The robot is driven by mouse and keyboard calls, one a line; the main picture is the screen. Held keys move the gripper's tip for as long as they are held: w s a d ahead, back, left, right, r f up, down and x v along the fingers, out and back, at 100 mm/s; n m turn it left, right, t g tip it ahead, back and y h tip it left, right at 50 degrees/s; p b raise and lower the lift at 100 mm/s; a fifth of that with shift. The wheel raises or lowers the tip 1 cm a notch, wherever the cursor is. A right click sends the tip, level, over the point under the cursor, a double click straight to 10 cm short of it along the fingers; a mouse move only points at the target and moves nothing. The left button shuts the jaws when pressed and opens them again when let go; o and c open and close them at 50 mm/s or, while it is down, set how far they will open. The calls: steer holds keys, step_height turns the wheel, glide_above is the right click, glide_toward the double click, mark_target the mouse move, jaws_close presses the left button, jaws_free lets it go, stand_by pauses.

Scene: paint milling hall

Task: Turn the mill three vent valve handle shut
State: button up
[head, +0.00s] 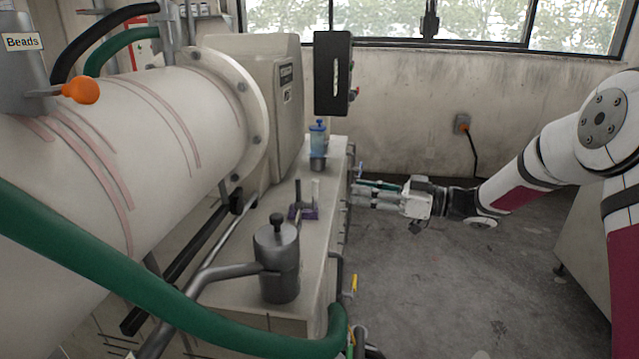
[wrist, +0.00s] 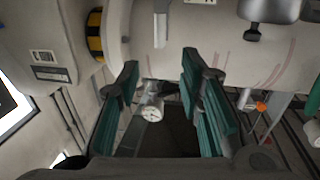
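My gripper (head: 362,192) is at the right edge of the mill bench in the head view, its fingers pointing left. In the wrist view its two green-padded fingers (wrist: 160,66) are spread apart with nothing held between them. A small blue handle (head: 360,165) shows at the bench edge just beyond the fingers, and a yellow handle (head: 354,284) is nearer on the same edge. An orange ball-ended handle (head: 80,90) sits under the "Beads" hopper. No readable label shows which handle is mill three's vent valve.
The large white mill drum (head: 150,140) fills the left. A grey lidded pot (head: 278,262) and a blue-topped bottle (head: 318,145) stand on the bench (head: 300,290). A green hose (head: 120,270) crosses the front. A round white gauge (wrist: 152,112) shows beyond my fingers. Floor (head: 430,290) at right is clear.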

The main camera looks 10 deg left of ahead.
mark_target(315, 202)
steer(key=b+x, duration=0.1)
steer(key=x, duration=1.1)
steer(key=shift+c, duration=0.6)
jaws_close()
